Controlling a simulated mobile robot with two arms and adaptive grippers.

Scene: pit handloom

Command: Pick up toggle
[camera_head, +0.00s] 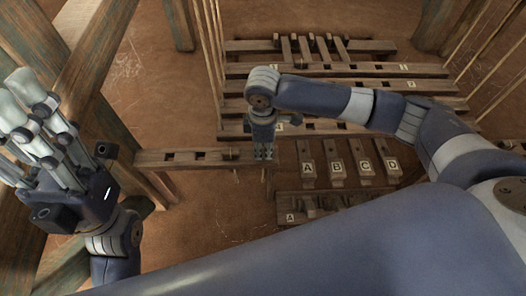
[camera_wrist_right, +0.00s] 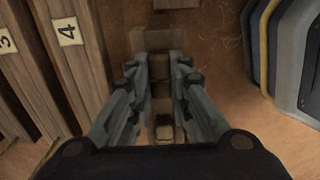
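My right gripper (camera_head: 264,156) points down at the right end of a slotted wooden bar (camera_head: 172,157). In the right wrist view its fingers (camera_wrist_right: 161,70) stand apart on both sides of a narrow strip of wood. Small brown wooden blocks, one farther up (camera_wrist_right: 159,66) and one lower (camera_wrist_right: 164,131), show between the fingers, with gaps at the sides. I cannot tell which piece is the toggle. My left gripper (camera_head: 18,128) is raised at the left edge, with its fingers apart and nothing seen between them.
Wooden treadles marked A, B (camera_head: 338,169), C and D lie right of the right gripper. A lower rack (camera_head: 350,203) with small pieces is below them. Long numbered beams (camera_head: 340,86) lie behind. Posts and cords stand around; brown ground (camera_head: 215,215) shows below the bar.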

